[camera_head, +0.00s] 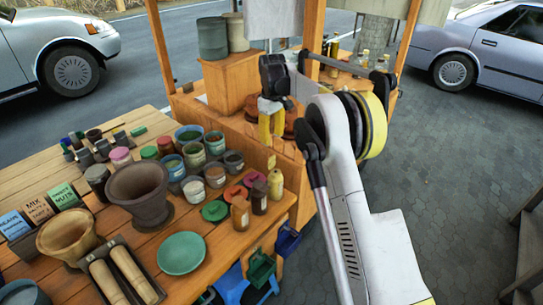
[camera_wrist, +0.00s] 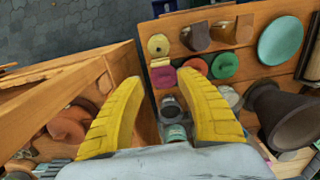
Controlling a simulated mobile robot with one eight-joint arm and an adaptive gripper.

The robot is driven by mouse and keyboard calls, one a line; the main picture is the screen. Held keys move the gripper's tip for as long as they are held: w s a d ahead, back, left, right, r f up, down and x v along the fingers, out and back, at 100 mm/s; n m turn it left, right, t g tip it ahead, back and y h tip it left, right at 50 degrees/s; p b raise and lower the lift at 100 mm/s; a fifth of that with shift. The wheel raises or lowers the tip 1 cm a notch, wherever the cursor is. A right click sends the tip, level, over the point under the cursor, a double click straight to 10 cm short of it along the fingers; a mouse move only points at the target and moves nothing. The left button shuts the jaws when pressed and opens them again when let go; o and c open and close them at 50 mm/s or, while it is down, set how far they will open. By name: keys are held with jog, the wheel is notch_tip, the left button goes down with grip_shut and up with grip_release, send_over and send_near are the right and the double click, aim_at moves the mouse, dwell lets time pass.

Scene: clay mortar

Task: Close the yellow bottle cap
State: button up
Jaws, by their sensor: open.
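A small pale yellow bottle (camera_head: 275,184) stands upright near the right edge of the wooden table, behind two brown bottles. The wrist view shows this yellow bottle (camera_wrist: 158,45) from above, with a small dark spot in its round top; I cannot tell whether its cap is open or closed. My gripper (camera_head: 270,137) hangs above the table's back right side, apart from the bottle, its yellow fingers pointing down. In the wrist view my gripper (camera_wrist: 160,78) has its fingers spread, with the bottle beyond the tips. Nothing is held between them.
An orange-brown bottle (camera_head: 240,213) and a dark brown bottle (camera_head: 259,198) stand close by. Green (camera_head: 214,211), red (camera_head: 236,193) and pink (camera_head: 254,179) lids lie beside them. Several paint jars, a dark mortar (camera_head: 139,190) and a green plate (camera_head: 181,254) crowd the table. A wooden panel (camera_wrist: 70,85) rises beside my gripper.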

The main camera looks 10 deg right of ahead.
aim_at(272, 157)
notch_tip(272, 157, down, 10)
jog(key=shift+r+b, duration=0.1)
jog(key=shift+b, duration=0.9)
